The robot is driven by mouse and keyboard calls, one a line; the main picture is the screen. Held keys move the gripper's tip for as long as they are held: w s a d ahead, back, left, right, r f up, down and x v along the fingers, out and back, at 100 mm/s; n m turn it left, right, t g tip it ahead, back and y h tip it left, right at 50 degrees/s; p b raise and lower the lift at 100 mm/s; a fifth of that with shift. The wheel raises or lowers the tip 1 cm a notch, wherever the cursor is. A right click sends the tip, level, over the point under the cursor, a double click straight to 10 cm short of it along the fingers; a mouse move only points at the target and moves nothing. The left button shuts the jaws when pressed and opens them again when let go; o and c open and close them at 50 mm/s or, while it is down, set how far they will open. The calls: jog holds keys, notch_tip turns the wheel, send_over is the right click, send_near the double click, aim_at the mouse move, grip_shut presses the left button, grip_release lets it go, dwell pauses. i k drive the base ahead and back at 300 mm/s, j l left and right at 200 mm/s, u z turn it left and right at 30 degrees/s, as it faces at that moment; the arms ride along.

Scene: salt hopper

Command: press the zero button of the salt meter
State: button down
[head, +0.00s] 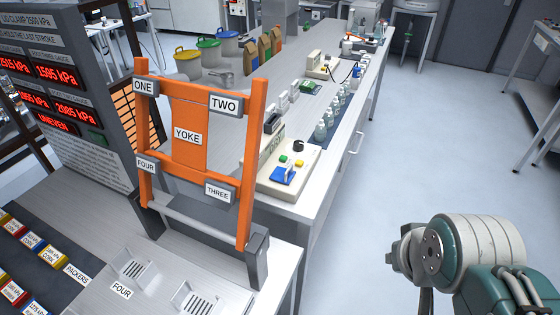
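A cream meter box (266,178) stands on the long bench behind the orange yoke frame. Its slanted top carries a green button (283,159), a yellow button (299,162), a black knob (298,145) and a blue plate (283,176). A grey display housing (272,143) with side lettering stands at its left. The lettering is too small to read, so I cannot tell which button is zero, or whether this is the salt meter. My arm's wrist shows at lower right, apart from the bench; my gripper's fingers are not visible.
The orange yoke frame (188,138) stands upright in front of the meter's left side. A second cream instrument (320,65), several bottles (320,130) and tubs (188,63) stand farther back. The floor (440,130) right of the bench is clear.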

aim_at(299, 163)
jog(key=i+l+u, duration=0.2)
jog(key=u, duration=0.2)
jog(key=i+l+u, duration=0.15)
jog(key=u, duration=0.25)
jog(key=i+l+u, duration=0.1)
jog(key=l+u, duration=0.7)
jog(key=i+j, duration=0.05)
jog(key=j, duration=0.05)
